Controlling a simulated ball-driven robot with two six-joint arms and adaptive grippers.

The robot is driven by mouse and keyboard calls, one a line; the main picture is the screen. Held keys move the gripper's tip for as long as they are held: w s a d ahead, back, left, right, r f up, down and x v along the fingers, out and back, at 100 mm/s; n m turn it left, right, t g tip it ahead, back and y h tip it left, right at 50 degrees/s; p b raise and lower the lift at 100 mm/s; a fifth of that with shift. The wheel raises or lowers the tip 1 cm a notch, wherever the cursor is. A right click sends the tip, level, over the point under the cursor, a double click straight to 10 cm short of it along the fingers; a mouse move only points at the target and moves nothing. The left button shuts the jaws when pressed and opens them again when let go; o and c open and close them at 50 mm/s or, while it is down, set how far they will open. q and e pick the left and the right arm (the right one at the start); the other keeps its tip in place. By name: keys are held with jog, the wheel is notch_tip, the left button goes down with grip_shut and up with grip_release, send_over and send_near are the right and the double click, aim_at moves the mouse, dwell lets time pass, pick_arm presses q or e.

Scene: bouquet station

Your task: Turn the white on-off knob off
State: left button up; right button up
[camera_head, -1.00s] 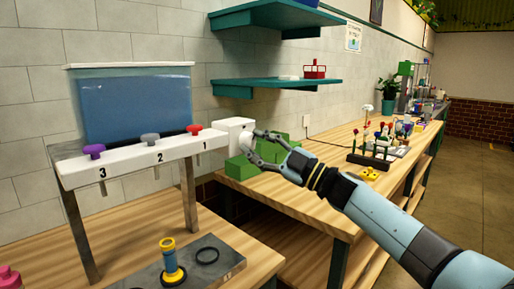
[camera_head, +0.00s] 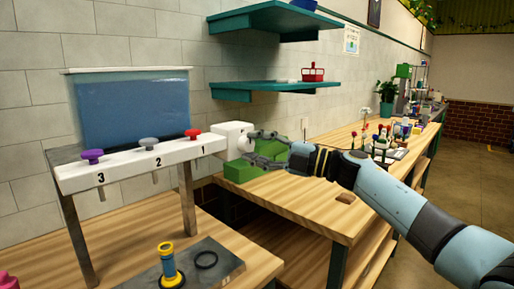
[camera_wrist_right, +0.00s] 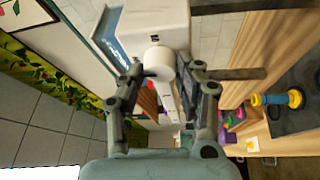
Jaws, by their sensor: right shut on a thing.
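The white knob (camera_wrist_right: 159,62) sticks out of the front of a white box (camera_wrist_right: 155,20) and sits between my right gripper's fingertips (camera_wrist_right: 160,72) in the right wrist view. In the head view the white box (camera_head: 228,130) stands at the wall end of the wooden bench, right of the water tank stand. My right gripper (camera_head: 254,141) reaches it from the right and is shut on the knob, whose marking I cannot read. My left gripper is not in view.
Green blocks (camera_head: 242,171) lie just below the gripper. The tank stand (camera_head: 135,162) with purple, grey and red knobs is at left. A teal shelf (camera_head: 270,88) hangs above. A blue and yellow ring-post (camera_head: 169,265) stands on a low grey board.

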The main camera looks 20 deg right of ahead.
dwell(0.4)
jog(key=o, duration=1.1)
jog(key=shift+o, duration=0.2)
jog(key=shift+s, duration=0.1)
jog(key=v, duration=1.2)
